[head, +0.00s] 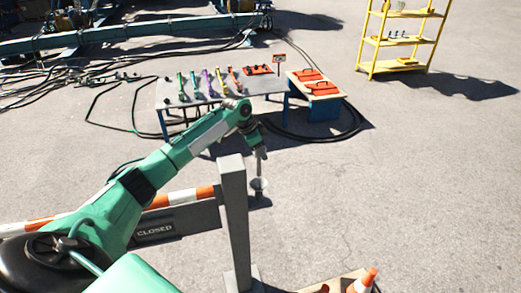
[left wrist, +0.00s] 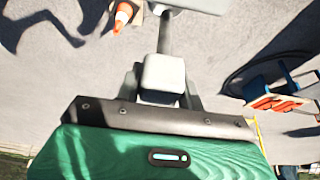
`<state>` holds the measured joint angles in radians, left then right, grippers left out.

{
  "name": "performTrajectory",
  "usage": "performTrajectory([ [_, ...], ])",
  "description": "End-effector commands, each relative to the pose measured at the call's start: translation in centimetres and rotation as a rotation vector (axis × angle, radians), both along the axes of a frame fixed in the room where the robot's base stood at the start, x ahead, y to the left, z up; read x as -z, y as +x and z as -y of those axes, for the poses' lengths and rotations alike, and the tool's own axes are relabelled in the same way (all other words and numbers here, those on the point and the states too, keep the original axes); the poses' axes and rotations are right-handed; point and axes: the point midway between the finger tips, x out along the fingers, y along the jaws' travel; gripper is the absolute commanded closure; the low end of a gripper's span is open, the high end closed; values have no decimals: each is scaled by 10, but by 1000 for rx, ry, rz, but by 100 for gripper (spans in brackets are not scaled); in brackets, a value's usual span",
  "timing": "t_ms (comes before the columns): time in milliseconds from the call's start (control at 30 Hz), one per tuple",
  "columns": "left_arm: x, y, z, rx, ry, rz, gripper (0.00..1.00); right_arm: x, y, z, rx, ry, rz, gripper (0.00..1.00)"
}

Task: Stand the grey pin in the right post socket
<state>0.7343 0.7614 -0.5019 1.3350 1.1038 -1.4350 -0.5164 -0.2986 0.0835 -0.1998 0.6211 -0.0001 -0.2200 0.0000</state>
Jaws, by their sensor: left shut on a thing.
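My left gripper (head: 257,145) points down, just right of and above the top of the grey post (head: 235,220). It is shut on the grey pin (head: 260,166), which hangs about upright. A small round flared grey part (head: 259,184) shows at the pin's lower end; I cannot tell whether it is the socket or part of the pin, nor whether they touch. In the left wrist view the pin's pale block (left wrist: 163,73) sits between the fingers, with a grey rod running on from it. My right gripper is not in view.
An orange-and-white barrier with a CLOSED sign (head: 155,231) adjoins the post on its left. A traffic cone (head: 363,281) stands at the bottom right. Behind are a tool table (head: 265,105), a blue bench with orange cases (head: 318,88) and a yellow shelf (head: 401,40). The right-hand pavement is clear.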

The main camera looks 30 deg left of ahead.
Motion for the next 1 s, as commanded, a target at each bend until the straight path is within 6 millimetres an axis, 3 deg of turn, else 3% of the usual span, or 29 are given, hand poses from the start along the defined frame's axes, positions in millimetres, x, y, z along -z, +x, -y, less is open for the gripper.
performTrajectory([
  [300,28,0,0,0,0,1,100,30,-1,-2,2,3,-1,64],
  [1000,80,0,1,-1,-1,1,100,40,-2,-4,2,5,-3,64],
])
